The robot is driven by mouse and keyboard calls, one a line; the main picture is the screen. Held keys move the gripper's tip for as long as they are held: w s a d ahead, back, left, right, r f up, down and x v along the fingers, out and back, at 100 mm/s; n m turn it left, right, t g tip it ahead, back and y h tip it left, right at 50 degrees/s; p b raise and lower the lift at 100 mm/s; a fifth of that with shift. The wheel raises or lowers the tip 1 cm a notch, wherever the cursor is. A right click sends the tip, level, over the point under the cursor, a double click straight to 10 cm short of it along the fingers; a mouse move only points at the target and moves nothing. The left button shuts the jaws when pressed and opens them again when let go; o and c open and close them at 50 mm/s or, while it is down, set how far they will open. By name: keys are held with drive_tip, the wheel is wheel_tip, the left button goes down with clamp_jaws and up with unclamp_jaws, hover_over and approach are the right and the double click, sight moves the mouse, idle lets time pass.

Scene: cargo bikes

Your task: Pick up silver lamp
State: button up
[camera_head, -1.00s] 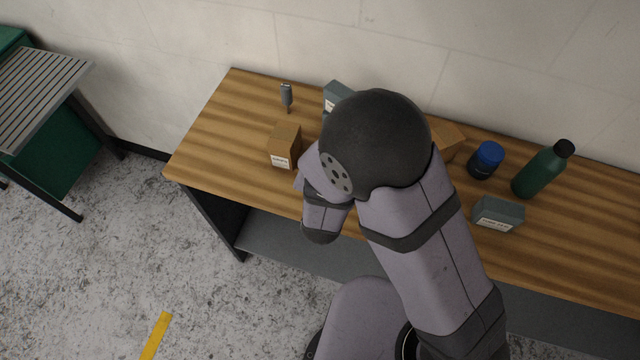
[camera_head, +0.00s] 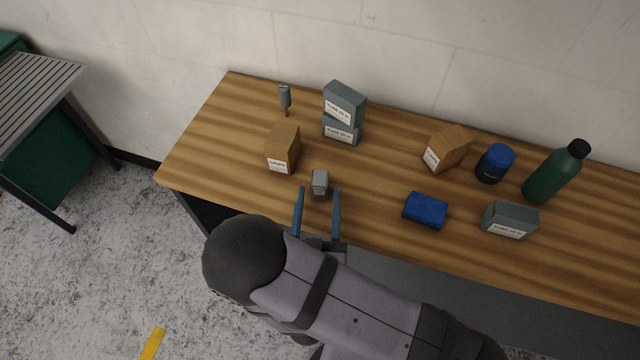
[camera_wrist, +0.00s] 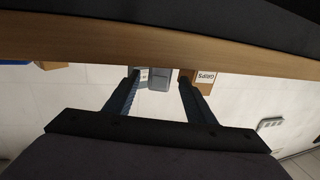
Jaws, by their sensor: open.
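A small silver-grey lamp (camera_head: 320,180) stands on the wooden table near its front edge. My gripper (camera_head: 319,193) is open and comes in from the front edge, its two blue fingers pointing at the lamp. In the head view the lamp's near part shows between the fingertips, with a gap on each side. In the wrist view my open fingers (camera_wrist: 159,78) have a grey shape between their tips; I cannot tell whether it is the lamp or a grey box behind it.
A brown box (camera_head: 283,148) stands close on the left, stacked grey boxes (camera_head: 342,108) behind. A grey tool (camera_head: 285,97) is at back left. A blue item (camera_head: 425,210), another brown box (camera_head: 448,148), blue-lidded jar (camera_head: 494,164), green bottle (camera_head: 556,175) and grey box (camera_head: 509,220) are right.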

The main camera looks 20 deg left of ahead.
sight(319, 192)
drive_tip(key=shift+p+x, duration=0.85)
drive_tip(key=shift+x, duration=1.5)
drive_tip(key=shift+c, duration=0.3)
drive_tip(key=c, duration=1.1)
drive_tip(key=shift+r, duration=0.25)
drive_tip(key=shift+r+b, duration=0.5)
drive_tip(key=shift+r, duration=4.3)
